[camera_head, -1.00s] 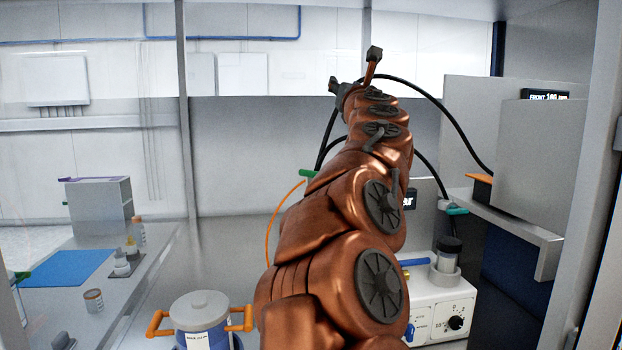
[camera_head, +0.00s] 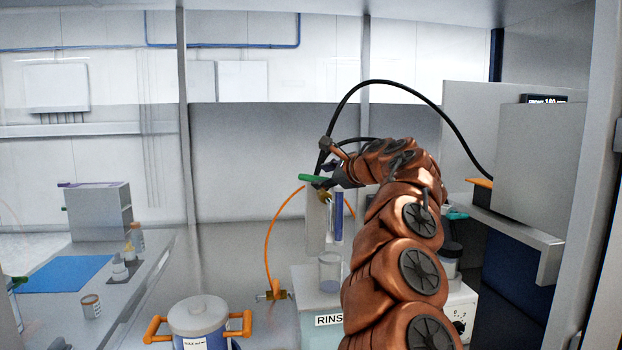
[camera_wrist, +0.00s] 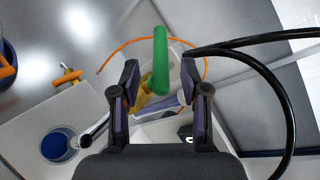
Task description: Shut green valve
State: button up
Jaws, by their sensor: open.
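The green valve handle (camera_head: 311,178) is a long green bar on a brass body, upstream of a clear column above the rinse unit. In the wrist view the green handle (camera_wrist: 160,62) points along the picture's height, between my two fingers, with the brass valve body (camera_wrist: 146,101) below it. My gripper (camera_wrist: 160,72) is open, with a finger on either side of the handle and gaps visible. In the head view my gripper (camera_head: 327,182) is at the handle's right end, partly hidden by my wrist. I cannot tell whether it touches the handle.
A rinse unit with a RINS label (camera_head: 329,320) carries a glass beaker (camera_head: 330,272). An orange hose (camera_head: 268,237) runs to a brass fitting (camera_head: 275,291). A pot with orange handles (camera_head: 198,318) stands at front left. A black cable (camera_head: 400,83) loops overhead. A shelf (camera_head: 510,228) lies right.

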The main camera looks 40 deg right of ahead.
aim_at(315, 177)
jog(key=p+x, duration=0.2)
jog(key=x, duration=0.2)
jog(key=shift+w+r, duration=0.15)
jog(key=shift+w, duration=0.15)
jog(key=shift+f+p+x, duration=0.2)
jog(key=shift+p+x, duration=0.4)
jog(key=shift+x, duration=0.45)
jog(key=shift+s, duration=0.1)
jog(key=shift+c, duration=0.4)
grip_shut()
